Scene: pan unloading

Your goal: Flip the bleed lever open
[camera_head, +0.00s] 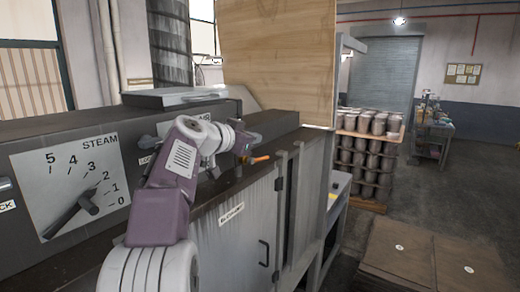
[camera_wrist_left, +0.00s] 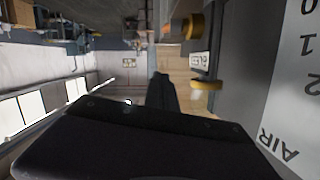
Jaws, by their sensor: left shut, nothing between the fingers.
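A small lever with an orange end (camera_head: 260,159), which may be the bleed lever, sticks out at the front of the machine top, just right of and below my left gripper in the head view. My left gripper (camera_head: 244,146) is shut and empty, close to this lever; I cannot tell whether they touch. In the left wrist view the dark closed fingers (camera_wrist_left: 162,82) point away from the camera. There, a yellow-ringed part (camera_wrist_left: 206,85) and a brown-yellow round part (camera_wrist_left: 193,26) show to the right of the fingers. My right gripper is not in view.
The grey machine has a STEAM dial (camera_head: 75,185) with a pointer and a front cabinet (camera_head: 237,240) with a black handle. An AIR dial panel (camera_wrist_left: 295,100) is at the right of the wrist view. A rack of stacked pots (camera_head: 370,165) and cardboard boxes (camera_head: 430,255) stand to the right.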

